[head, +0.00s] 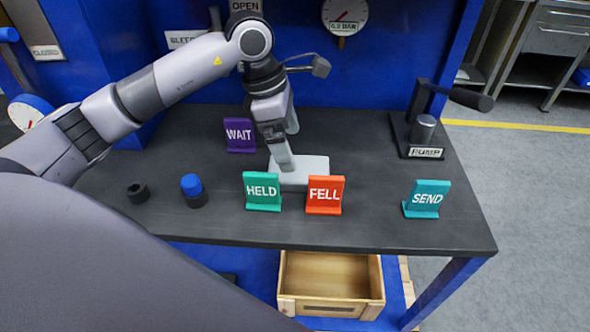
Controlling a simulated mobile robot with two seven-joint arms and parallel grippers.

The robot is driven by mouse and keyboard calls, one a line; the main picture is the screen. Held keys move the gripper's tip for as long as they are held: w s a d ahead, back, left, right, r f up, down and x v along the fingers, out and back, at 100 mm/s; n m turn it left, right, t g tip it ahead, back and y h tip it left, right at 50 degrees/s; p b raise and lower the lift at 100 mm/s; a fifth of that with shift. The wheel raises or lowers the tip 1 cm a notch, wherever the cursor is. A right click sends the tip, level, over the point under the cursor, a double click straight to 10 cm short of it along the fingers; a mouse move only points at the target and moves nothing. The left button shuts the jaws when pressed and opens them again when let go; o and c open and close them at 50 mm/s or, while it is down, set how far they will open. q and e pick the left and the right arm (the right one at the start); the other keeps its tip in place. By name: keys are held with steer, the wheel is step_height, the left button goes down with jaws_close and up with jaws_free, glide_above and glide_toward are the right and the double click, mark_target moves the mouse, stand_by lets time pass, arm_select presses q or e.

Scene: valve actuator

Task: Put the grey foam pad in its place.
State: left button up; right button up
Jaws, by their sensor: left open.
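A light grey flat pad (314,167), which looks like the foam pad, lies on the dark bench top behind the green HELD sign (262,191) and the orange FELL sign (325,194). The signs hide part of its front edge. My left gripper (289,148) points down over the pad's left part, open; one finger overlaps the pad in the picture. I cannot tell whether it touches. My right gripper is not in view.
A purple WAIT sign (239,135) stands behind left, a teal SEND sign (427,198) at right. A pump with a lever (424,130) stands back right. A blue-capped part (192,188) and a black nut-like part (138,193) are at left. A wooden crate (331,284) sits below the bench.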

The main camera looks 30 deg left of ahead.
arm_select(q)
steer(key=p+x, duration=0.1)
steer(key=x, duration=0.5)
steer(key=shift+s+d+f, duration=0.15)
steer(key=shift+d+f, duration=0.05)
steer(key=shift+f, duration=0.05)
steer(key=shift+c, duration=0.3)
steer(key=c, duration=0.9)
step_height(320, 180, up, 10)
steer(key=shift+s+b, duration=0.1)
steer(key=shift+b, duration=0.25)
